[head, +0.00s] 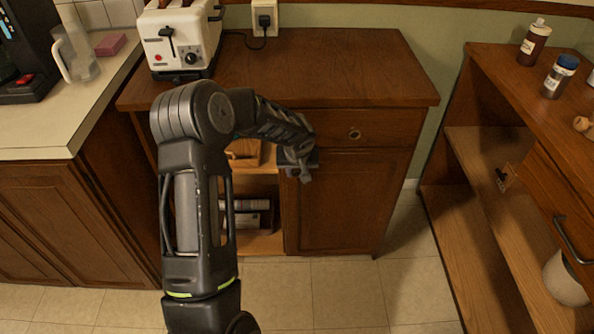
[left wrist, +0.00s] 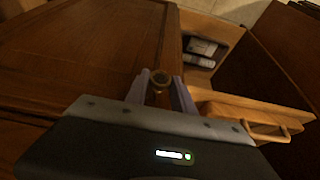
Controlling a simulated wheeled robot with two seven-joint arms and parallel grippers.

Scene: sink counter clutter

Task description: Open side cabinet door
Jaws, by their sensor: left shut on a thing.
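The side cabinet (head: 375,85) is dark brown wood with a wooden top, a drawer and a panelled door (head: 350,200) below it. The door looks closed in the head view. It also fills the left of the left wrist view (left wrist: 80,65). My left gripper (head: 303,172) is at the door's upper left edge. In the left wrist view its two fingers are shut on the small round door knob (left wrist: 160,78), which sits between the fingertips. The gripper hides the knob in the head view. My right gripper is not in view.
A drawer with a round knob (head: 354,133) is above the door. Open shelves (head: 262,190) are left of it. A toaster (head: 182,38) stands on the cabinet top. Another shelf unit (head: 480,180) stands to the right. Tiled floor (head: 345,285) is clear before the door.

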